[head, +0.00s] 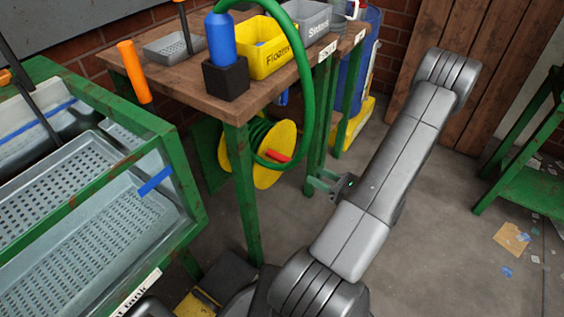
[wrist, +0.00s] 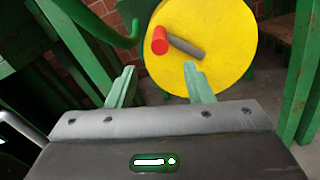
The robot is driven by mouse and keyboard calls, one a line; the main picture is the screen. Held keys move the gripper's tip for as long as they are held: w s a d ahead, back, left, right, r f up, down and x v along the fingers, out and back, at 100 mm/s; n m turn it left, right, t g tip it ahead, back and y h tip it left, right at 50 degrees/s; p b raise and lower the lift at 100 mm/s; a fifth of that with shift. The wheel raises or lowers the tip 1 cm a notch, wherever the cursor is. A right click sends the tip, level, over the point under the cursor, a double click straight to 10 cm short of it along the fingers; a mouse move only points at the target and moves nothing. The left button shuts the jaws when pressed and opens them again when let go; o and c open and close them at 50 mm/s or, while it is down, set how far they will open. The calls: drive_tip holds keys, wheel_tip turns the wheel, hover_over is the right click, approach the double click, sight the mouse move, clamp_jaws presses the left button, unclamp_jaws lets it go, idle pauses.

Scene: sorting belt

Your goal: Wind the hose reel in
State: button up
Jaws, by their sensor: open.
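The hose reel (head: 264,176) has a yellow disc and hangs under the wooden workbench, with green hose (head: 306,75) coiled behind the disc and looping up over the bench. A red crank knob (head: 279,156) sticks out from the disc. In the wrist view the yellow disc (wrist: 215,25) fills the upper middle, with the red knob (wrist: 159,41) on a grey crank arm (wrist: 187,47). My gripper (wrist: 160,84) is open and empty, its two pale green fingers pointing at the disc. The knob appears ahead of the gap between them, apart from both. In the head view my gripper (head: 318,182) is right of the reel.
The wooden workbench (head: 190,85) has green legs (head: 244,190) close to the reel. On it stand a blue bottle (head: 220,38) and a yellow bin (head: 262,48). A green-framed crate stand (head: 150,115) is at left.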

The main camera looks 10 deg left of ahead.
sight(282, 159)
drive_tip(key=b+x, duration=0.2)
drive_tip(key=x, duration=1.1)
drive_tip(key=shift+a+b, duration=0.25)
drive_tip(key=shift+b, duration=0.05)
clamp_jaws()
